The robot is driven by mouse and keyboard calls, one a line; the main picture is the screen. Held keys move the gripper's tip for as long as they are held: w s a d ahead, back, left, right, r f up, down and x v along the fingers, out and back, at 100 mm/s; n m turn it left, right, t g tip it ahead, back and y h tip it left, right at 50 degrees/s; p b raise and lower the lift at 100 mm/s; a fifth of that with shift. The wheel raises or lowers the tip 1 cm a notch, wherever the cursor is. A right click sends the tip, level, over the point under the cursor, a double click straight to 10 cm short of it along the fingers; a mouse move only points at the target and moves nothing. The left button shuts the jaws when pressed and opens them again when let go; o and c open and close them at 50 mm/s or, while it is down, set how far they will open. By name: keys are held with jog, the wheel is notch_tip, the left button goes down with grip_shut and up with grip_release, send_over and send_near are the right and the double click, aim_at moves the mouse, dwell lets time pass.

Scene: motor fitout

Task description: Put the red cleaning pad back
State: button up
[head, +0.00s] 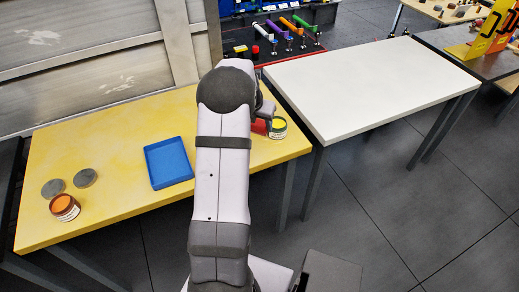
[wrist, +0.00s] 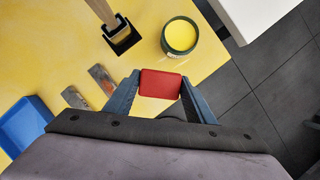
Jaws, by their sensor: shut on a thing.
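The red cleaning pad (wrist: 160,84) is a small red block between the two fingers of my gripper (wrist: 159,88) in the wrist view. My gripper is shut on it, with one finger at each side. The pad appears to be over the yellow table (wrist: 55,55), near its right edge; its height above it is hard to tell. In the head view, part of the red pad (head: 259,127) shows beside my arm, left of the yellow paint can (head: 278,127). My arm hides most of the gripper there.
In the wrist view, a black square holder (wrist: 121,45) with a wooden handle and two flat tools (wrist: 102,78) lie near the paint can. A blue tray (head: 167,163), two round lids (head: 85,178) and an orange can (head: 65,207) are further left. A bare white table (head: 365,85) stands right.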

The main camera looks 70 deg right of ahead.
jog(key=shift+f, duration=0.1)
jog(key=shift+f+p, duration=1.3)
jog(key=shift+f, duration=3.6)
jog(key=shift+f, duration=0.1)
jog(key=o, duration=1.1)
jog(key=shift+r, duration=0.2)
jog(key=shift+a+r, duration=0.1)
jog(key=shift+r, duration=0.15)
jog(key=b+v, duration=0.2)
jog(key=v, duration=0.9)
jog(key=shift+a+r, duration=0.1)
jog(key=shift+r, duration=0.05)
